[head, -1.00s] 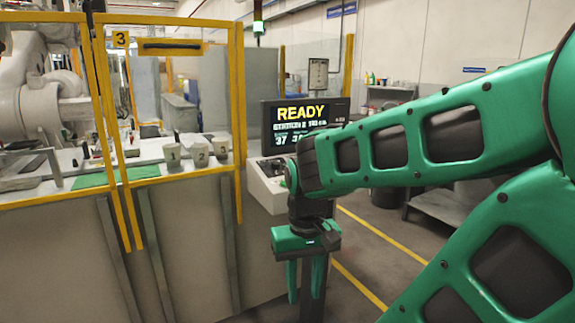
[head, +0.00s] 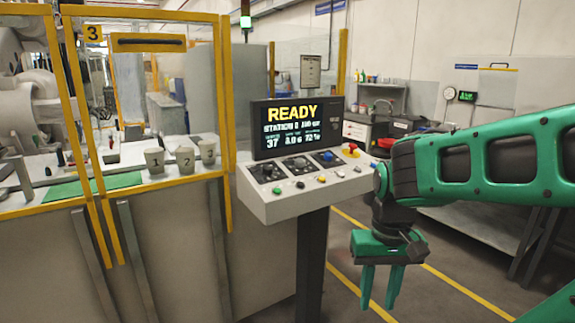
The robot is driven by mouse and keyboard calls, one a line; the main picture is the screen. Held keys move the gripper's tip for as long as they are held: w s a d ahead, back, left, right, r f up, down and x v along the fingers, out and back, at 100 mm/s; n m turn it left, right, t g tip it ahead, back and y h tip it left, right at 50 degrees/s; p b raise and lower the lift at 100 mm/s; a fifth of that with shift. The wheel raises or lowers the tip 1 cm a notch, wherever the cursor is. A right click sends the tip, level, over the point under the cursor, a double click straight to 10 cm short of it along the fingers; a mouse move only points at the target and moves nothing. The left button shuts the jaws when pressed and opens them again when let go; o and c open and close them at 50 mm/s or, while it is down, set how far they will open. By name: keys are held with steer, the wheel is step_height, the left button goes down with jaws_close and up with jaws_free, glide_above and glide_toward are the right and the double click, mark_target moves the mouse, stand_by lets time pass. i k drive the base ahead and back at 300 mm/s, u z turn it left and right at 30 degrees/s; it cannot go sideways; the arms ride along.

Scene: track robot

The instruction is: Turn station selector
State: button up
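The control console (head: 290,207) stands right of centre on a dark post, with a sloped grey panel. The panel carries buttons and dark square plates with knobs; a selector plate (head: 297,163) sits in the middle of the row. I cannot tell which knob is the station selector or where it points. The screen (head: 298,126) above reads READY in yellow. My gripper (head: 378,302) hangs pointing down, right of and in front of the console, touching nothing. Its two green fingers are apart with nothing between them.
A yellow-framed, glazed cell (head: 225,120) marked 3 stands left of the console, with numbered cups (head: 155,160) on its counter. A red and yellow emergency button (head: 351,150) sits at the panel's right end. A grey bench (head: 480,222) stands behind my arm at right.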

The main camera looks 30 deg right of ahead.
mark_target(267, 170)
steer(key=z, duration=0.05)
steer(key=i, duration=1)
